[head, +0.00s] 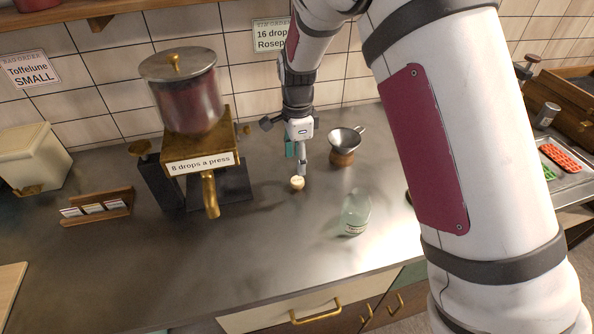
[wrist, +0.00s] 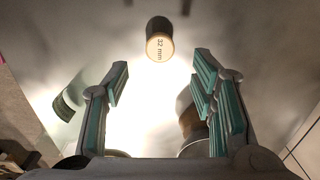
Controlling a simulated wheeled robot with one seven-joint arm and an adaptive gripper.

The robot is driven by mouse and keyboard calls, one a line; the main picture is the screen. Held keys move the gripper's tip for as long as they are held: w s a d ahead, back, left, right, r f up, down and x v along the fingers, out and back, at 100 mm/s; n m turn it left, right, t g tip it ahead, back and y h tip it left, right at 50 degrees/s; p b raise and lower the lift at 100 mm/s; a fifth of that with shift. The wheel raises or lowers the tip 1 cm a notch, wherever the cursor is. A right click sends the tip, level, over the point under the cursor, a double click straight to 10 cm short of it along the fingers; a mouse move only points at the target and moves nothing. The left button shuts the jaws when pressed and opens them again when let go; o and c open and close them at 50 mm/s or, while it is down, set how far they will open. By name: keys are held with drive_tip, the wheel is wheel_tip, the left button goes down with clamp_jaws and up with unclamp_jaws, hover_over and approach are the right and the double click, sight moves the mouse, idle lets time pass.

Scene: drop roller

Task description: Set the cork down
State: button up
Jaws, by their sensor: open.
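The cork (head: 297,183) is small and pale and sits on the steel counter (head: 265,250) near its middle. In the wrist view the cork (wrist: 160,46) shows a round end marked "32 mm" and lies beyond the fingertips, with nothing gripping it. My gripper (head: 301,168) is just above and behind the cork in the head view. In the wrist view my gripper (wrist: 161,70) is open, with its teal-padded fingers wide apart and empty between them.
A clear glass bottle (head: 355,215) stands right of the cork. A metal funnel (head: 345,142) on a wooden base stands behind right. A brass dispenser (head: 190,160) labelled "8 drops a press" and a card holder (head: 98,207) are left. The front counter is clear.

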drive_tip(key=shift+r, duration=2.6)
drive_tip(key=s+d+r+n+t+y, duration=0.1)
drive_tip(key=s+d+r+n, duration=0.3)
drive_tip(key=s+r, duration=0.3)
drive_tip(key=s+d+r+n+t, duration=0.1)
drive_tip(key=s+d+r+n, duration=0.3)
drive_tip(key=r, duration=0.4)
drive_tip(key=s+d+r+n+t, duration=0.1)
drive_tip(key=s+d+n, duration=0.2)
drive_tip(key=s, duration=0.6)
drive_tip(key=s+d+r+n+t+h, duration=0.1)
drive_tip(key=s+d+n, duration=0.3)
drive_tip(key=s, duration=0.5)
drive_tip(key=shift+d+r+n+t, duration=0.15)
drive_tip(key=shift+r+n+t, duration=0.25)
drive_tip(key=shift+r+t, duration=0.35)
